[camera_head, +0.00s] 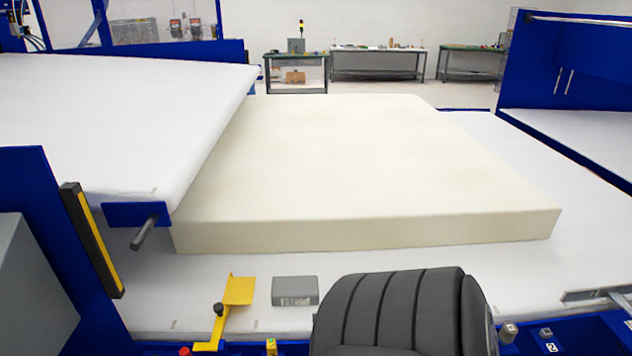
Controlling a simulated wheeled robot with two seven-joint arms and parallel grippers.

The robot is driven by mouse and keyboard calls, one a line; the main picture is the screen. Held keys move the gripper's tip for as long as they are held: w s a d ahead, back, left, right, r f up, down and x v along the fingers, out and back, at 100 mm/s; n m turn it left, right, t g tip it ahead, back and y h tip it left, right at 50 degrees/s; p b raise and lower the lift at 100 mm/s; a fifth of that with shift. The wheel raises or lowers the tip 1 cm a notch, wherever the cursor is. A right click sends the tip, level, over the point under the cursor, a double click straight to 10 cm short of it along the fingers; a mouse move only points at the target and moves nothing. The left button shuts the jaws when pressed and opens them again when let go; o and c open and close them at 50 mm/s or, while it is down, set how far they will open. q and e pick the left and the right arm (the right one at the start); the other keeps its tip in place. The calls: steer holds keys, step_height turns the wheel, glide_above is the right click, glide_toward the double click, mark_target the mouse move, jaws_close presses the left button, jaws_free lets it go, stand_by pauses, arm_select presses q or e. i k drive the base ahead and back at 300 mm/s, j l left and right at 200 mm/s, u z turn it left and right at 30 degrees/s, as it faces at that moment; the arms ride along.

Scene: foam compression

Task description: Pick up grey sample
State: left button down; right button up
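The grey sample (295,287) is a small grey block with a printed mark on its front face. It lies on the white surface (205,274) in front of a large cream foam slab (355,165), apart from it. A yellow bracket (236,291) with a black knob stands just to its left. Neither of my grippers shows in this view.
A dark grey ribbed, rounded shape fills the bottom centre, close to the sample's right; I cannot tell what it is. A raised white panel (110,100) with a blue end bracket (138,214) is at left. Small buttons line the front edge.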

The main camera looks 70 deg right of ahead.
mark_target(299, 290)
steer(key=z, duration=1.95)
